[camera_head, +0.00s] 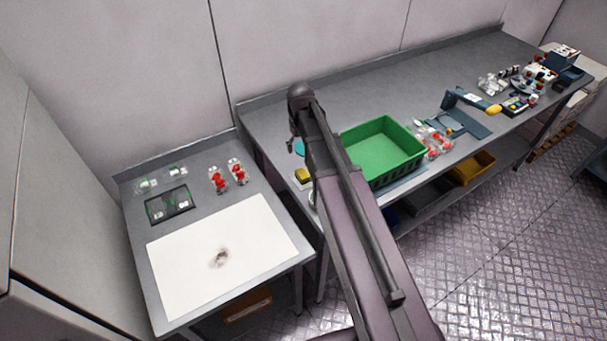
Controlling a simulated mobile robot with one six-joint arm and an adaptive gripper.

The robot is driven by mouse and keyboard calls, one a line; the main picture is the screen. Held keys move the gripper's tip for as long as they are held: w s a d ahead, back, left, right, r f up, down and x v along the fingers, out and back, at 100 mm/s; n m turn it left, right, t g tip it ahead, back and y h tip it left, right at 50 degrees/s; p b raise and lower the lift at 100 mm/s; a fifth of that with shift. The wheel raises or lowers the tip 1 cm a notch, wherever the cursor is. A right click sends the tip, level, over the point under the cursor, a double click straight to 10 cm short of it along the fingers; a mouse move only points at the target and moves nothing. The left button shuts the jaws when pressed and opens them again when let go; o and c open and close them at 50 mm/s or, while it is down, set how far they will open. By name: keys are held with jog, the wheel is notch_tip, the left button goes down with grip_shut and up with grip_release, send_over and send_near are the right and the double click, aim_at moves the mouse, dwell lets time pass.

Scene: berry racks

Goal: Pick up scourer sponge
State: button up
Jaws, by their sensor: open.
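A small yellow block that looks like the scourer sponge (303,175) lies on the long grey counter, near its left end. My arm crosses the middle of the picture and hides the counter just right of the sponge.
A green crate (382,138) stands right of my arm. Clear punnets with red berries (434,142) and a blue scale-like device (460,119) sit beyond it. A lower left table holds a white board (190,262), a black tray (169,205) and two red-and-white items (218,181).

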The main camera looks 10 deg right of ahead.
aim_at(302, 172)
jog(key=shift+f, duration=0.1)
dwell(0.3)
notch_tip(302, 172, down, 8)
jog(key=b, duration=0.8)
jog(key=shift+f+b, duration=0.2)
jog(key=shift+b, duration=0.15)
jog(key=shift+f, duration=0.15)
jog(key=shift+w+d+f+b, duration=0.1)
jog(key=shift+d+f+b, duration=0.05)
jog(key=shift+f+b, duration=2.4)
jog(key=shift+r, duration=0.1)
jog(key=c, duration=0.9)
